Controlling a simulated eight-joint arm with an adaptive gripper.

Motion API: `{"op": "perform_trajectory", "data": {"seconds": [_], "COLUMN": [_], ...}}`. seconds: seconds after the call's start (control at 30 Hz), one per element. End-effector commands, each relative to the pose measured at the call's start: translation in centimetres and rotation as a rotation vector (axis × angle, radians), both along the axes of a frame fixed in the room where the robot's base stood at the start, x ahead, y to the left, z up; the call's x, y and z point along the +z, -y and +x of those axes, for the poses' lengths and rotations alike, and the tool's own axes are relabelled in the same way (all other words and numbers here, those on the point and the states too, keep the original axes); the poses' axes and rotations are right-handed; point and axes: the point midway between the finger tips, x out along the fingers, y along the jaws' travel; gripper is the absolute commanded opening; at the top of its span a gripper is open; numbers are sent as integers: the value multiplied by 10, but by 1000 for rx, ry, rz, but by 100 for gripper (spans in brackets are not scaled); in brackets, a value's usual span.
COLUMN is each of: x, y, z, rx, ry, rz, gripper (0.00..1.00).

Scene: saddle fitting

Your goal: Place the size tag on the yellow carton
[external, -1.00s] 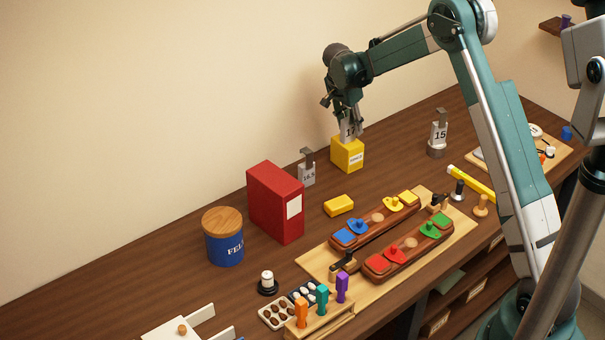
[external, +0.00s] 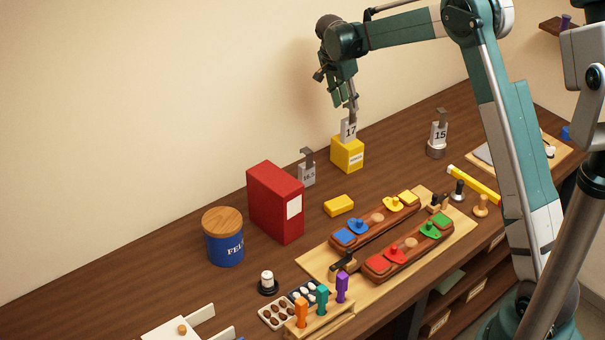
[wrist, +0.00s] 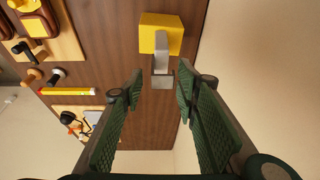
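The size tag marked 17 (external: 349,131) is a pale plate with a grey hooked top. It stands upright at the top of the yellow carton (external: 347,155) in the external view; its exact contact is hard to see. My gripper (external: 347,102) is just above the tag, pointing down. In the wrist view my gripper (wrist: 158,87) has its two green fingers wide apart with nothing pinched between them. The tag's grey hook (wrist: 162,55) shows beyond the fingertips, overlapping the yellow carton (wrist: 160,25). The tag's printed face is not visible there.
A tag marked 15 (external: 439,133) stands on a round metal base to the right. Another hooked tag (external: 307,172) stands left, beside a red box (external: 276,203). A small yellow block (external: 339,205) and a wooden board (external: 318,263) with coloured pieces lie in front.

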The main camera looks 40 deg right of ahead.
Motion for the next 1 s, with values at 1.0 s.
{"op": "perform_trajectory", "data": {"seconds": [1.0], "x": [35], "y": [-21], "z": [-22], "rx": [93], "ry": [9], "rz": [7], "gripper": [31]}}
